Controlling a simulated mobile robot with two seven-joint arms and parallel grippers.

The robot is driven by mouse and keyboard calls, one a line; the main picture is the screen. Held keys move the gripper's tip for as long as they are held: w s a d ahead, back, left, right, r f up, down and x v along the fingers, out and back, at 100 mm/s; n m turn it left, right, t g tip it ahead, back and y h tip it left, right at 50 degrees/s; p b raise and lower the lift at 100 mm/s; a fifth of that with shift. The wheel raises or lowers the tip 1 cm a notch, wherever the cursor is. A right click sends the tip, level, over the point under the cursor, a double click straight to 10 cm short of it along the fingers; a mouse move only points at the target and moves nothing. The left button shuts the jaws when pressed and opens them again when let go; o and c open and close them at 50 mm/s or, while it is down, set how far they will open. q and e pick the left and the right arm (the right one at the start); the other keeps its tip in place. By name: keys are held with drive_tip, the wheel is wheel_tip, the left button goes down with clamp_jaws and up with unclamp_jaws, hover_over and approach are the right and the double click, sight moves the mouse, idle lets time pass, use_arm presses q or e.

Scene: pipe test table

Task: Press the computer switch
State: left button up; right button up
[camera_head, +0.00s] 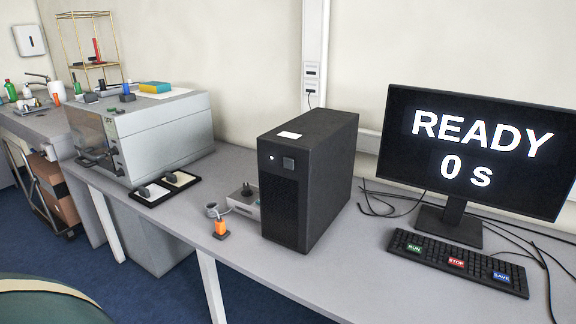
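A black computer tower (312,178) stands upright on the grey table, left of the monitor. On the upper part of its front face is a dark square switch (289,163), with a small white light (271,157) to its left. The monitor (478,150) is lit and reads "READY 0 s". Neither of my grippers shows in the head view, so I cannot tell their state.
A black keyboard (459,264) with green, red and blue keys lies before the monitor. Cables run behind it. A grey box with a joystick-like knob (245,197) and an orange object (220,229) sit left of the tower. A grey machine (165,135) stands further left.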

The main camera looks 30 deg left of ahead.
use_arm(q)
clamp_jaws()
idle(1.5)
